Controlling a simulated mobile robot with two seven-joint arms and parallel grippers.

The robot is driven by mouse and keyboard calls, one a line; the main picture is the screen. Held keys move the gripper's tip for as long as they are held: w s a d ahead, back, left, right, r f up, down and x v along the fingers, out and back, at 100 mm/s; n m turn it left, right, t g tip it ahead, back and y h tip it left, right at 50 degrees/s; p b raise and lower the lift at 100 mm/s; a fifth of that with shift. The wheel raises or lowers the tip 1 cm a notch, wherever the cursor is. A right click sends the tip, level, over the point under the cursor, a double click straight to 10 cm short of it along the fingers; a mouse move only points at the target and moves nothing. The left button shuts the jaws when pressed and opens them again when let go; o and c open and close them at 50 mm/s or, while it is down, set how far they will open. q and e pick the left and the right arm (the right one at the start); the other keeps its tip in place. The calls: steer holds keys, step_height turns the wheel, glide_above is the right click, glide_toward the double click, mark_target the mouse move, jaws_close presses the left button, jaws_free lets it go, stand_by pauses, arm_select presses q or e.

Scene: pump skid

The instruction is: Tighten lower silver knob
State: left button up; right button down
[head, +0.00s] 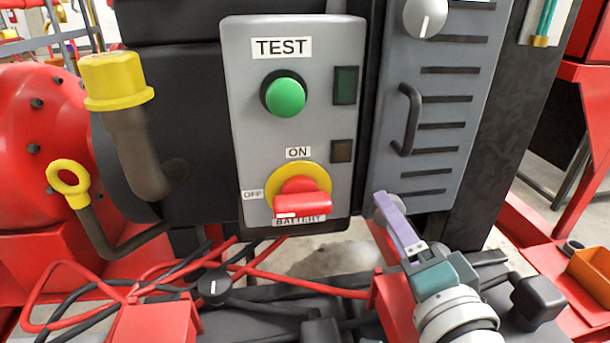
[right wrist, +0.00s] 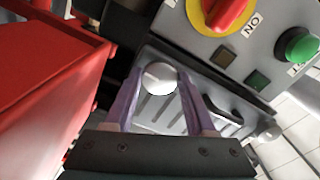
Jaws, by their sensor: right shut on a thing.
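The lower silver knob (right wrist: 159,78) is at the bottom of the grey louvred panel (head: 465,125). In the right wrist view its round pale face shows between the two purple fingers of my right gripper (right wrist: 160,88), which is shut on it. In the head view the right gripper (head: 385,207) reaches in from the lower right, and its finger hides most of the knob. My left gripper is not in view.
Left of the panel is a grey control box (head: 235,130) with a green TEST button (head: 285,97) and a red battery switch (head: 302,204). A black handle (head: 405,120) stands out from the louvred panel. Red and black cables (head: 100,290) lie below left.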

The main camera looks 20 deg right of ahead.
steer(key=shift+c, duration=1.1)
jaws_free()
steer(key=v, duration=1)
